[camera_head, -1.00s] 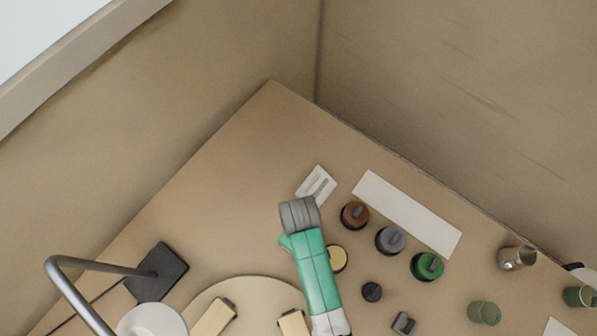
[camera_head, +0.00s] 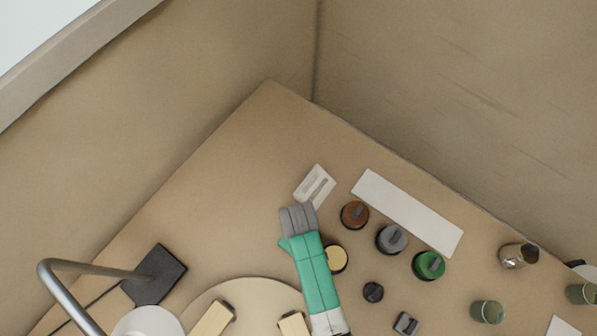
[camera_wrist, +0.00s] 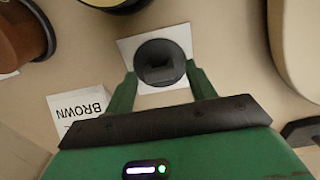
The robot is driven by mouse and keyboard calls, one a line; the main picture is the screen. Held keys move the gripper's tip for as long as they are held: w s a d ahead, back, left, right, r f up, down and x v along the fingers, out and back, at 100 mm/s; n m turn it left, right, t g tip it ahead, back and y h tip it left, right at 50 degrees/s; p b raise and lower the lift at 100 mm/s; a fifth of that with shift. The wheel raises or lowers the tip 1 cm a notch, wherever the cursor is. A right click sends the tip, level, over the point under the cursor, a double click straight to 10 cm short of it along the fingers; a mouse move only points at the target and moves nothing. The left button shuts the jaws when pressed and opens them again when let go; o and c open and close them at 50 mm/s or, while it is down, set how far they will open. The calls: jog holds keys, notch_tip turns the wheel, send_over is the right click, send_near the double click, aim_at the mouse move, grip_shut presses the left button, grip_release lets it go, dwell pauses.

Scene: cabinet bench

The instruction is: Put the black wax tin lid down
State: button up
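The black wax tin lid (camera_wrist: 153,55) is a dark round disc with a raised grip on top. In the wrist view it lies on a white square card (camera_wrist: 181,93), whose border shows around it. My gripper (camera_wrist: 161,72) has its two green fingers apart, one on each side of the lid's near edge and clear of its raised grip. In the head view my gripper's grey end (camera_head: 298,219) hides the lid and its card. An open tin with yellow contents (camera_head: 336,257) stands beside my arm.
A card reading BROWN (camera_wrist: 80,112) lies close by. Lidded brown (camera_head: 354,214), grey (camera_head: 391,239) and green (camera_head: 428,265) tins stand to the right, along a white strip (camera_head: 407,213). A round pale board (camera_head: 250,291) and a lamp base (camera_head: 157,275) are at left.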

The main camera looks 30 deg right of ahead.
jog(key=shift+r, duration=0.1)
notch_tip(320, 180, up, 12)
jog(key=p, duration=0.3)
jog(key=shift+r, duration=0.1)
jog(key=w+a+r+m+t+h, duration=0.1)
jog(key=w+r+t, duration=0.4)
jog(key=r, duration=0.6)
jog(key=w+a+r+t, duration=0.1)
jog(key=w+r+t, duration=0.3)
jog(key=w+r, duration=0.5)
jog(key=w+a+r+m+t+h, duration=0.15)
jog(key=w+r+t, duration=0.25)
jog(key=r, duration=0.9)
jog(key=s+a+r+t, duration=0.2)
jog(key=s+r+t, duration=0.1)
jog(key=r, duration=0.7)
jog(key=s+a+r+m+t+y, duration=0.1)
jog(key=s+a+r+t, duration=0.2)
jog(key=r, duration=0.8)
jog(key=s+a+r+t+y, duration=0.1)
jog(key=s+r+t, duration=0.4)
jog(key=r, duration=0.6)
jog(key=shift+a+m+t, duration=0.35)
jog(key=shift+a+t, duration=0.15)
jog(key=shift+a, duration=0.15)
jog(key=shift+s+y, duration=0.1)
jog(key=shift+y, duration=0.15)
